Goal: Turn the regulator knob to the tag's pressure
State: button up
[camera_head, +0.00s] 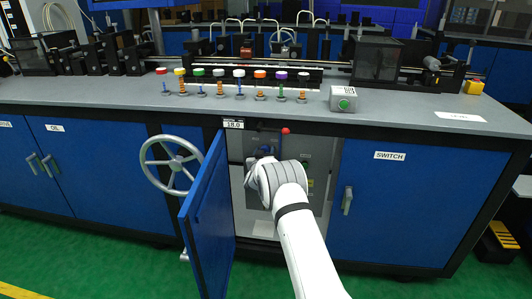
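My white arm (305,250) reaches into an open cabinet in the middle of the blue bench. My gripper is inside the cabinet, hidden behind my wrist, so its fingers do not show. The regulator knob cannot be made out; a small dark part (265,151) shows just above my wrist. A white tag (233,125) above the opening reads what looks like 18.0. A red ball (285,131) sits at the top of the opening. The gauge reading is not visible.
The blue cabinet door (206,215) stands open left of my arm. A grey handwheel (172,165) is beside it. A closed door labelled SWITCH (389,190) is on the right. Colored knobs on stems and a green-button box (344,98) stand on the bench top.

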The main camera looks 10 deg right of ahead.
jog(key=c, duration=0.7)
jog(key=shift+d, duration=0.15)
jog(key=shift+f+m+b, duration=0.2)
jog(key=shift+m+b, duration=1)
jog(key=shift+b, duration=0.15)
jog(key=shift+c, duration=0.2)
jog(key=shift+m+b, duration=1.4)
jog(key=shift+m, duration=0.4)
jog(key=shift+r, duration=0.1)
jog(key=o, duration=1)
jog(key=shift+r, duration=0.1)
jog(key=shift+s, duration=0.15)
